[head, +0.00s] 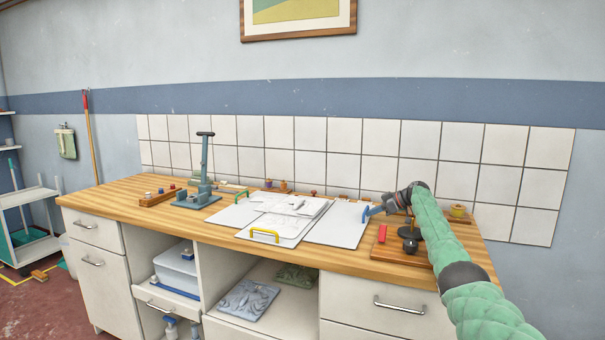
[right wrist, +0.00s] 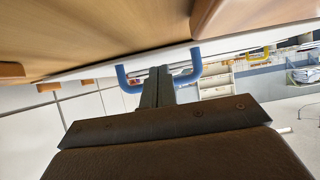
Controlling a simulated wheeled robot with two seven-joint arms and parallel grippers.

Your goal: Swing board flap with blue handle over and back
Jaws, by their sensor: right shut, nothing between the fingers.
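A white board with flaps (head: 341,226) lies flat on the wooden worktop. The blue handle (head: 364,214) is at its right edge; it also shows in the right wrist view (right wrist: 192,74) as a U shape on a white panel edge. My right gripper (head: 374,211) is at the blue handle, its fingers (right wrist: 158,74) shut with nothing between them. In the wrist view the fingers cover the middle of the handle bar, with a blue leg on either side. I cannot tell whether they touch it. My left gripper is not in view.
A yellow handle (head: 264,236) is at the board's front and a green handle (head: 242,195) at its left. A blue-grey lever press (head: 199,190) stands left of the board. A wooden tray with a red block (head: 382,233) and dark knob (head: 410,246) lies near my right arm.

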